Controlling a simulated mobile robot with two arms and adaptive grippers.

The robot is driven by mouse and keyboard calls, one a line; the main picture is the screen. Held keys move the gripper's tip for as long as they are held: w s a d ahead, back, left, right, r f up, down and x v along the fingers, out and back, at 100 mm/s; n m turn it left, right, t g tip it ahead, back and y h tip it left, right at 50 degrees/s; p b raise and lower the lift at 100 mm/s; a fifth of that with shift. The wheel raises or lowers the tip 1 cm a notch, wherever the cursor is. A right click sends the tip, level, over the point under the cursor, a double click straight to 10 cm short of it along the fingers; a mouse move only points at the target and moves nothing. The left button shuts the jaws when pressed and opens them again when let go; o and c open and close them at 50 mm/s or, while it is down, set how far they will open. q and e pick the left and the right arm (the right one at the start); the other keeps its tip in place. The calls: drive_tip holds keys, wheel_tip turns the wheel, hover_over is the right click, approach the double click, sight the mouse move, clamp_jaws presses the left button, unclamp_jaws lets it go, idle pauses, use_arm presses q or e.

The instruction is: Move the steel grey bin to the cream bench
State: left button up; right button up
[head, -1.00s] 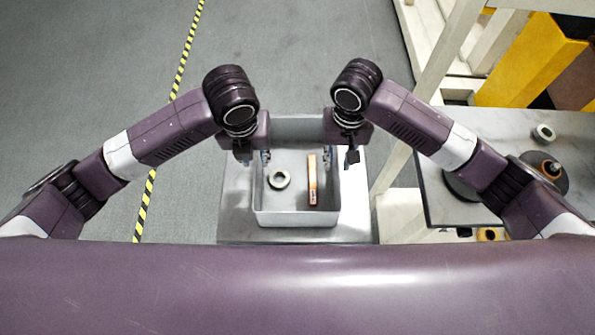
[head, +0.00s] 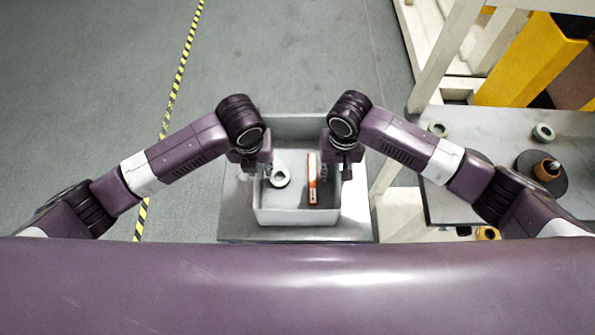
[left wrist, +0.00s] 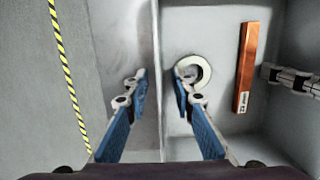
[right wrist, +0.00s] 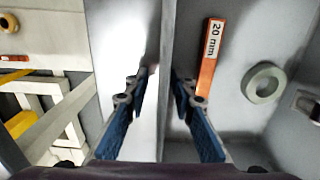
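The steel grey bin (head: 297,217) stands on a grey platform (head: 230,225) in the middle of the head view. It holds a grey ring (head: 279,177) and an orange-brown bar (head: 312,182) with a white label. My left gripper (head: 255,168) is at the bin's left wall; in the left wrist view its fingers (left wrist: 160,82) are apart, one on each side of the wall. My right gripper (head: 342,168) is at the right wall; its fingers (right wrist: 160,80) also straddle that wall, apart. A cream-framed bench (head: 400,212) with a grey top is at the right; I cannot tell if it is the cream bench.
The grey benchtop (head: 480,128) carries rings (head: 543,132) and a dark disc (head: 541,178) with a copper-coloured centre. A cream frame (head: 440,60) and a yellow box (head: 530,62) stand at the upper right. Open floor with a striped tape line (head: 170,105) lies left.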

use_arm(q)
clamp_jaws()
use_arm(e)
clamp_jaws()
use_arm(q)
drive_tip(key=shift+w+r, duration=0.1)
drive_tip(key=shift+r, duration=0.1)
use_arm(e)
drive_tip(key=shift+r, duration=0.2)
